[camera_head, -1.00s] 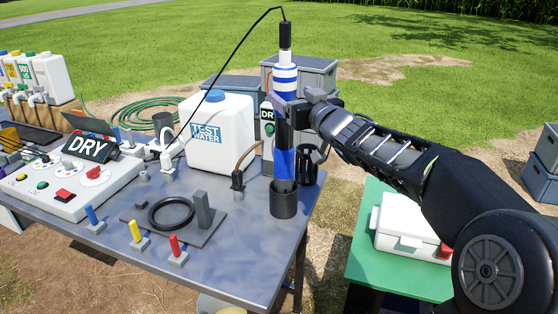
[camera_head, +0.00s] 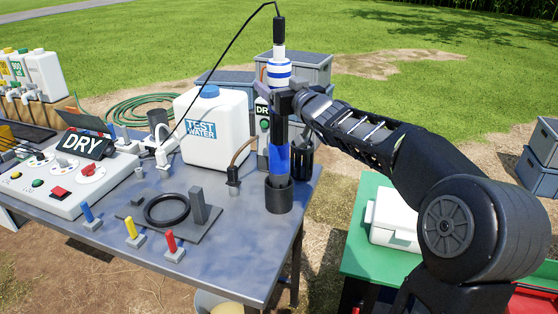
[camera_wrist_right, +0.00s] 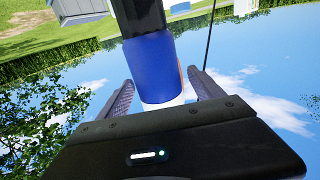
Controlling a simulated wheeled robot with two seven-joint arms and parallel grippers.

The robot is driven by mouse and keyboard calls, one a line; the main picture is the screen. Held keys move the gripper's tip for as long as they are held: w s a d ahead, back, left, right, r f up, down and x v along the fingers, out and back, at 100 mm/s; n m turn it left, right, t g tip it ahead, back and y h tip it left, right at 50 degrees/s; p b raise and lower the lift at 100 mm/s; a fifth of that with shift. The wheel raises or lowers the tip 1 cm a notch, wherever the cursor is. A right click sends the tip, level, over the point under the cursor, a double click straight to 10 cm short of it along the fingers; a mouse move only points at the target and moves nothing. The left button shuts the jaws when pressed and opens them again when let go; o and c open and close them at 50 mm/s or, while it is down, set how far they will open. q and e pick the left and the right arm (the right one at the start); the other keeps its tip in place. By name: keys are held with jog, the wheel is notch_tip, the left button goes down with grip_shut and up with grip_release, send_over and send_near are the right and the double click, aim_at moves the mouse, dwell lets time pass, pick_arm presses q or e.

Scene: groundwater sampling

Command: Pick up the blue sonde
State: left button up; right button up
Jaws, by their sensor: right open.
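The blue sonde (camera_head: 279,158) stands upright in a black cup (camera_head: 279,197) near the right end of the table. It has a black body with a blue band low down, a blue-and-white striped upper part and a black cable at its top. My right gripper (camera_head: 282,102) is at the sonde's upper body, just below the stripes. In the right wrist view, the sonde's blue part (camera_wrist_right: 152,68) lies between the two open fingers (camera_wrist_right: 161,95), with gaps showing beside it. My left gripper is not in view.
A white test water jug (camera_head: 213,130) stands left of the sonde. A dark slotted holder (camera_head: 301,160) is close on its right. A black ring on a plate (camera_head: 167,210) and coloured pegs lie in front left. A green table (camera_head: 365,240) with a white box is at right.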

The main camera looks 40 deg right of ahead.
jog(key=w, duration=0.3)
jog(key=shift+d, duration=0.3)
jog(key=shift+s, duration=0.15)
grip_shut()
dwell(0.8)
jog(key=shift+r, duration=0.2)
